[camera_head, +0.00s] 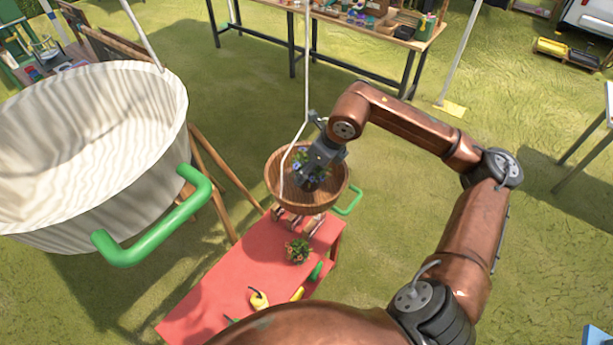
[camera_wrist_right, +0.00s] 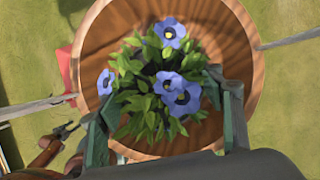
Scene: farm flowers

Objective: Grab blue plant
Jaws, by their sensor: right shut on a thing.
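The blue plant shows in the right wrist view (camera_wrist_right: 160,85) as green leaves with several blue flowers. It also shows small in the head view (camera_head: 312,174), partly hidden by my right gripper. My right gripper (camera_head: 316,168) reaches down from the right over a round wooden bowl (camera_head: 307,202). In the right wrist view its two fingers (camera_wrist_right: 165,112) lie on either side of the plant, and it is shut on it. The plant is over or inside the bowl (camera_wrist_right: 248,48); I cannot tell whether it touches the bottom. My left gripper is not in view.
A red table (camera_head: 225,290) below the bowl holds another leafy plant (camera_head: 298,251) and small items. A large cream fabric basket (camera_head: 90,150) with a green handle (camera_head: 155,235) fills the left. A cord (camera_head: 307,80) runs above the bowl. A cluttered workbench (camera_head: 375,36) stands behind.

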